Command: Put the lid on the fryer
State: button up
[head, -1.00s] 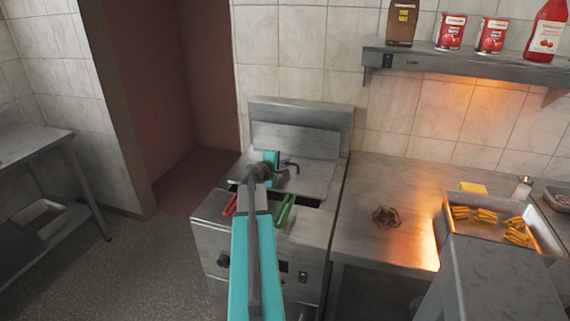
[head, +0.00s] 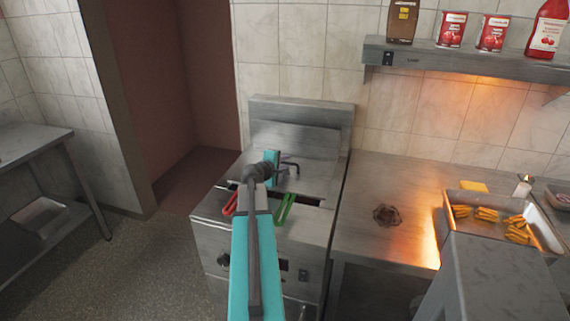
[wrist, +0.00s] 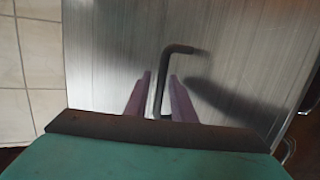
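The fryer (head: 260,247) is the steel unit in the middle of the head view, with a dark opening along its front top. The lid is a brushed metal sheet (wrist: 100,60) that fills most of the wrist view and lies over the rear of the fryer. Its dark bent handle (wrist: 158,85) stands up from it. My gripper (wrist: 160,78) has its two purple fingers on either side of the handle, with narrow gaps visible beside it. In the head view, my arm partly hides the gripper and fryer front.
A red handle (head: 230,204) and a green handle (head: 284,208) stick out at the fryer's front. A counter (head: 375,245) with a tray (head: 545,233) of fries adjoins it on the right. A shelf (head: 450,62) holds bottles and cans above. Open floor lies left.

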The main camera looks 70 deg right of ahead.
jog(key=shift+o, duration=0.6)
jog(key=shift+f, duration=0.1)
jog(key=shift+a, duration=0.1)
jog(key=b+v, duration=0.2)
jog(key=v, duration=1.1)
jog(key=shift+a+r, duration=0.2)
jog(key=shift+a, duration=0.1)
jog(key=shift+w, duration=0.1)
